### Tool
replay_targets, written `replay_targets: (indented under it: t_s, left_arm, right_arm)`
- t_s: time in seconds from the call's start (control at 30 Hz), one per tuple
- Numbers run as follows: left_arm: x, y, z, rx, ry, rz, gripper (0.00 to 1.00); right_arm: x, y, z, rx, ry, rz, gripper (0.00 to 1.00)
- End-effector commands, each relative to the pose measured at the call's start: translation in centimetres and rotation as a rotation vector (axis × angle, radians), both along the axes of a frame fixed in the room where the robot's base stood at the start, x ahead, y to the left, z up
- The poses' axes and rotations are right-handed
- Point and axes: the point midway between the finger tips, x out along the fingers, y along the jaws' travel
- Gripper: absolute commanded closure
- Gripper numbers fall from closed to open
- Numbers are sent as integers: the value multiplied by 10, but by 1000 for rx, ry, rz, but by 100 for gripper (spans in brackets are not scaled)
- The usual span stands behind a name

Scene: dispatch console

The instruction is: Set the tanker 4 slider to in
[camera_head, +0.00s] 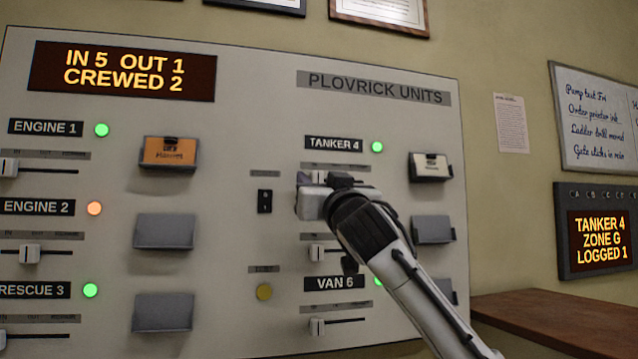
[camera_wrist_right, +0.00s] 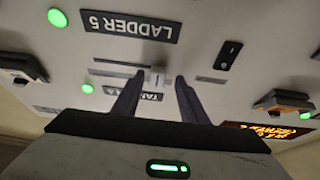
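The TANKER 4 label (camera_head: 334,143) is on the right part of the console panel, with a lit green lamp (camera_head: 377,146) beside it. The TANKER 4 slider (camera_head: 318,175) is below the label; its pale knob stands toward the left part of its track. My right gripper (camera_head: 312,190) is in front of the panel at this slider and hides some of the area below. In the upside-down right wrist view, the slider knob (camera_wrist_right: 157,77) shows between the two dark fingertips of the right gripper (camera_wrist_right: 161,80), which are apart with gaps beside it. My left gripper is not in view.
A card holder (camera_head: 430,167) juts out to the right of the slider, with more holders below. A small black switch (camera_head: 265,201) is left of the gripper. The VAN 6 slider (camera_head: 317,326) is lower down. A wooden ledge (camera_head: 560,318) is at lower right.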

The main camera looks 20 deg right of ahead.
Motion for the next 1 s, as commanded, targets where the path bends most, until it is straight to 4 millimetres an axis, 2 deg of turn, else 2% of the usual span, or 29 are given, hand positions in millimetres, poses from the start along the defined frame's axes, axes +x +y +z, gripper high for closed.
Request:
replay_targets:
  t_s: [0.17, 0.63, 0.8, 1.0]
  left_arm:
    - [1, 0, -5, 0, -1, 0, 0]
    - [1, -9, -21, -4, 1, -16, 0]
    - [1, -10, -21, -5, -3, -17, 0]
    - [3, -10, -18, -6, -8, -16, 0]
  right_arm:
    - [-10, 0, -6, 1, -1, 0, 61]
    - [-83, 5, -36, 0, -2, 2, 61]
    - [-94, 5, -40, 0, -1, 1, 61]
    - [-95, 5, -40, 0, 1, 0, 61]
